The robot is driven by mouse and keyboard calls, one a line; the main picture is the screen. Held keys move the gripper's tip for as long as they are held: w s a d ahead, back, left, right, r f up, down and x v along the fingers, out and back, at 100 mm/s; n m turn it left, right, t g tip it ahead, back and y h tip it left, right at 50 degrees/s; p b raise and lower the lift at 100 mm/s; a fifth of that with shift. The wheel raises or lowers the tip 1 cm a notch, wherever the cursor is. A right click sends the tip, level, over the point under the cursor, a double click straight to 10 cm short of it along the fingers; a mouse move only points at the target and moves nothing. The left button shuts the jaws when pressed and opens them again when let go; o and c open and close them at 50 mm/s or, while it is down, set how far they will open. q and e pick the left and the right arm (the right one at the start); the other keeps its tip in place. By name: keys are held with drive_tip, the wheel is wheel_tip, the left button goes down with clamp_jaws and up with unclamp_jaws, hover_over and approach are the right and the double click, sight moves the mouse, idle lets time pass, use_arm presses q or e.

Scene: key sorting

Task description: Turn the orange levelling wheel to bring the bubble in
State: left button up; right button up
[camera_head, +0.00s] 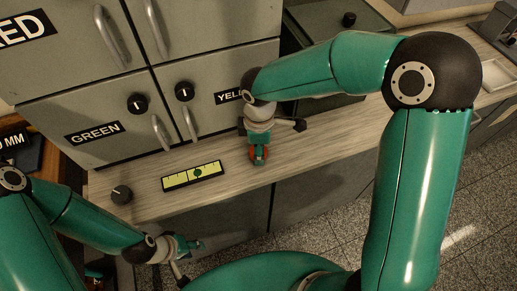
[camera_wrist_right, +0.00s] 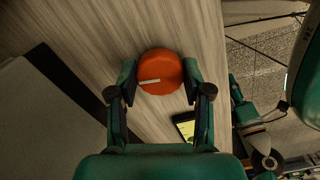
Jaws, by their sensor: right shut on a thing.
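The orange levelling wheel (camera_head: 259,153) is on the wooden worktop below the cabinets. My right gripper (camera_head: 258,150) reaches down over it from above. In the right wrist view the wheel (camera_wrist_right: 160,72), with a pale line on its top, sits between the two fingers, and the gripper (camera_wrist_right: 161,88) is shut on it. The yellow-green bubble level (camera_head: 178,182) lies to the left of the wheel, with a dark green bubble (camera_head: 197,173) near its middle, slightly right. Part of the level (camera_wrist_right: 187,129) shows in the wrist view. My left gripper (camera_head: 193,245) is in front of the worktop, apart from everything; its finger opening is unclear.
A black knob (camera_head: 122,194) stands at the worktop's left end. Grey cabinets (camera_head: 70,90) with handles, knobs and labels, including GREEN (camera_head: 93,133), rise behind. The worktop between level and wheel is bare.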

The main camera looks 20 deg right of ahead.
drive_tip(key=m+b, duration=0.2)
drive_tip(key=m, duration=0.2)
drive_tip(key=shift+m+b, duration=0.7)
drive_tip(key=shift+m, duration=1)
drive_tip(key=shift+r, duration=0.1)
drive_tip(key=o, duration=1.2)
drive_tip(key=shift+c, duration=0.2)
wheel_tip(320, 180, up, 12)
